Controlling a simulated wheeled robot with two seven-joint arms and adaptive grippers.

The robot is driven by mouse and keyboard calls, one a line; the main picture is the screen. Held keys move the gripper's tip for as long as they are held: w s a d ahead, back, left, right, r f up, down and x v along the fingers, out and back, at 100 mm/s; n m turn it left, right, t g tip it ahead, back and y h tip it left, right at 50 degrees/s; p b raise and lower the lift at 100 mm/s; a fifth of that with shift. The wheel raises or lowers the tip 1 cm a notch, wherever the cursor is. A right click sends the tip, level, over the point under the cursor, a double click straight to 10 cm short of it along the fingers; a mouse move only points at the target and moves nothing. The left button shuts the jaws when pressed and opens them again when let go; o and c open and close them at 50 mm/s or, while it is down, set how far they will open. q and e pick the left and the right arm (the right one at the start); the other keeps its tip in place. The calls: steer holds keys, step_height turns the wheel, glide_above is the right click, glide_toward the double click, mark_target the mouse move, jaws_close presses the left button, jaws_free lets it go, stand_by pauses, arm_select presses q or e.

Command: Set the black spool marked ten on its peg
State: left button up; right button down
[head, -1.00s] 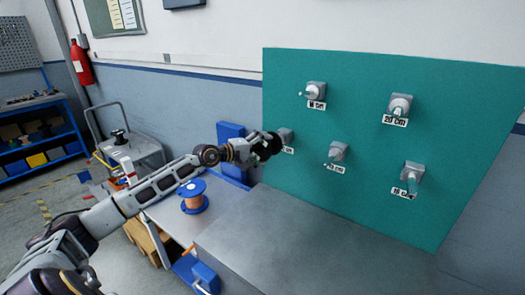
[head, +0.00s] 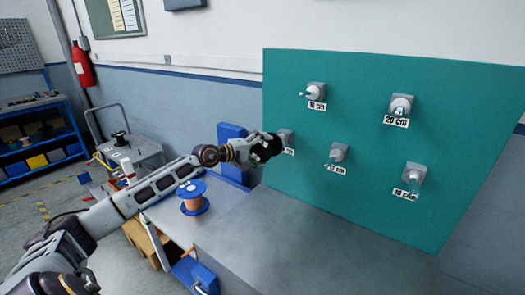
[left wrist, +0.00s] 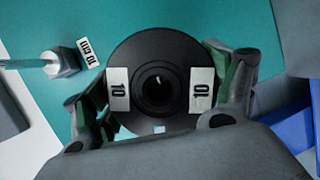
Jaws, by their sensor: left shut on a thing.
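My left gripper (head: 262,149) is shut on the black spool (head: 270,147) in front of the left edge of the green board (head: 370,120). In the left wrist view the spool (left wrist: 158,50) sits between the two fingers (left wrist: 160,100), face towards the camera, with two white "10" labels and a round central hole. A grey peg (left wrist: 60,65) with a "10 cm" label stands apart from the spool at upper left there. In the head view a peg (head: 316,91) at the board's upper left bears a "10 cm" label. The spool and gripper partly hide the leftmost peg (head: 286,136).
Other labelled pegs stand on the board: "20 cm" (head: 401,105), a middle one (head: 338,152) and a lower right one (head: 413,174). A grey worktop (head: 300,235) below is clear. An orange spool with blue flanges (head: 194,200) stands at left, near blue upright parts (head: 232,150).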

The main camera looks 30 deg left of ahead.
arm_select(q)
steer(key=shift+w+d+f+b, duration=0.1)
steer(key=shift+w+f+b, duration=0.1)
steer(key=shift+w+b, duration=1.05)
stand_by(0.4)
steer(key=shift+w+b, duration=0.2)
steer(key=shift+b, duration=0.5)
stand_by(0.9)
steer(key=shift+w+f+b, duration=0.15)
steer(key=shift+w+b, duration=0.15)
steer(key=shift+w, duration=0.45)
steer(key=shift+w+f+b, duration=0.1)
steer(key=shift+w+b, duration=0.15)
steer(key=shift+w, duration=0.5)
stand_by(0.5)
steer(key=shift+b, duration=0.35)
stand_by(0.6)
steer(key=shift+w, duration=0.9)
stand_by(0.9)
